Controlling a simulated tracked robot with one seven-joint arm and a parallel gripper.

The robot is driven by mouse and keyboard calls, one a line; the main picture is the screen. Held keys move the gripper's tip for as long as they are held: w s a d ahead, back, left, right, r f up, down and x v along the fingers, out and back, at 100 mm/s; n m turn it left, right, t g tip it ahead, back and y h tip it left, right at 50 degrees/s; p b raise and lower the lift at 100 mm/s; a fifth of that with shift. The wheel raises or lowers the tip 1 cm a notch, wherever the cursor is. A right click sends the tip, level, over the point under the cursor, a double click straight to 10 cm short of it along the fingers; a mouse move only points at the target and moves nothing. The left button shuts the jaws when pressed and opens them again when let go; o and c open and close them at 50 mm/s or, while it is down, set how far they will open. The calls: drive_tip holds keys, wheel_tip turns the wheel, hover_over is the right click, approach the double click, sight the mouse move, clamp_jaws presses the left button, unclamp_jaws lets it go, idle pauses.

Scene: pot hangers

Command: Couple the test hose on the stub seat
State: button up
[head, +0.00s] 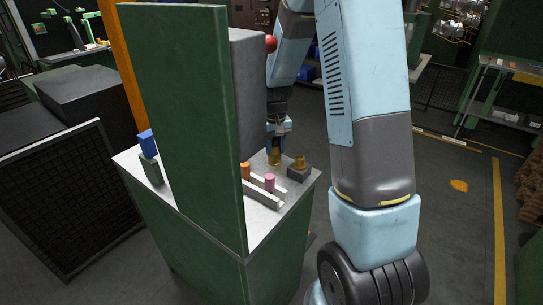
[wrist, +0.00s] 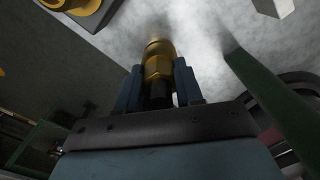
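A brass fitting with a black lower part, which looks like the test hose end, stands between the fingers of my gripper in the wrist view (wrist: 158,62). The two blue fingers (wrist: 158,84) lie close on both its sides and appear shut on it. In the head view my gripper (head: 278,131) points down at the bench, with the brass fitting (head: 275,157) under it at the bench top. I cannot tell whether it touches the surface. Just right of it, a second brass piece (head: 299,162) sits on a dark block (head: 298,174), likely the stub seat; no hose shows on it.
An orange peg (head: 245,171) and a pink peg (head: 269,183) stand by pale rails at the bench front. A tall green panel (head: 185,120) and a grey box (head: 248,90) rise left of my gripper. A blue block (head: 146,143) stands at the bench's left.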

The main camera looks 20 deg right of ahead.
clamp_jaws()
drive_tip(key=shift+r, duration=0.8)
idle(1.0)
drive_tip(key=shift+r, duration=2.65)
